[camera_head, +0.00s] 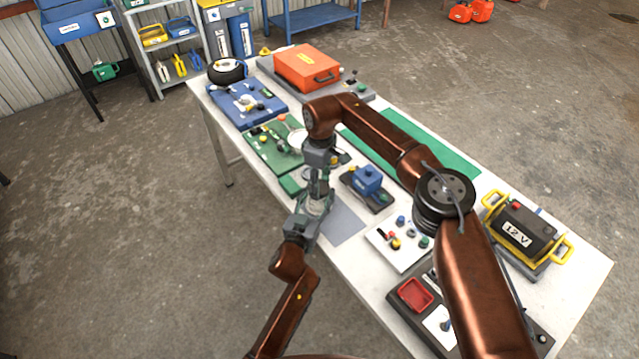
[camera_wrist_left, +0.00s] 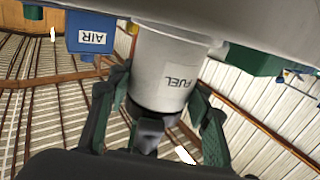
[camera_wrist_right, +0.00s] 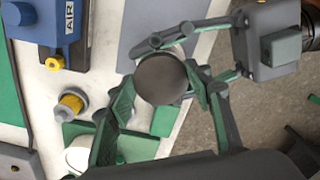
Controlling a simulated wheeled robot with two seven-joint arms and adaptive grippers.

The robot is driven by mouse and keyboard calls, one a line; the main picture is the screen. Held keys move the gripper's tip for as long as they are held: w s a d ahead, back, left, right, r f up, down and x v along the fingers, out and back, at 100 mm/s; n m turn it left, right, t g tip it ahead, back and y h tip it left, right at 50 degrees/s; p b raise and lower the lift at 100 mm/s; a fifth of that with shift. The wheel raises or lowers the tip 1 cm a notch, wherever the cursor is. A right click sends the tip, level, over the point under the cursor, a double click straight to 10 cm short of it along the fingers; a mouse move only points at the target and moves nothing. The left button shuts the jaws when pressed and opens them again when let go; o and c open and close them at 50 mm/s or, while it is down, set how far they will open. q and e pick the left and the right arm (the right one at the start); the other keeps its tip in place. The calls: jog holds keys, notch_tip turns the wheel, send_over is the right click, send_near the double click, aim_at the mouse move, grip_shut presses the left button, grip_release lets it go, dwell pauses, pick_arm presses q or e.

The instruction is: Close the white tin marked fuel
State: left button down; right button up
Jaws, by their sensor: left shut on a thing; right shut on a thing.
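The white tin (camera_wrist_left: 168,65) marked FUEL is held between the green fingers of my left gripper (camera_wrist_left: 155,115). In the head view my left gripper (camera_head: 312,208) is low over the near table edge. My right gripper (camera_head: 318,172) comes down from above it. In the right wrist view my right gripper (camera_wrist_right: 160,92) is shut on a dark grey round lid (camera_wrist_right: 162,80). A pale crescent, apparently the tin, shows past the lid's upper edge. The lid is over the tin's mouth; I cannot tell whether it is seated.
A blue block marked AIR (camera_wrist_right: 60,18) stands close by on a dark base. A green board (camera_head: 262,150) with fittings, a white switch panel (camera_head: 385,250) and a 12 V battery (camera_head: 515,232) occupy the table (camera_head: 575,300). A grey mat (camera_head: 345,224) lies bare near the grippers.

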pick_arm(q)
jog(key=shift+w+a, duration=0.1)
jog(key=shift+a, duration=0.1)
pick_arm(e)
jog(key=shift+s+m, duration=0.15)
jog(key=shift+m, duration=0.95)
pick_arm(q)
jog(key=shift+f, duration=0.1)
pick_arm(e)
jog(key=o, duration=0.9)
pick_arm(q)
jog(key=shift+d, duration=0.1)
pick_arm(e)
jog(key=shift+o, duration=0.2)
jog(key=shift+r, duration=0.15)
jog(key=shift+r, duration=2.15)
jog(key=shift+o, duration=0.2)
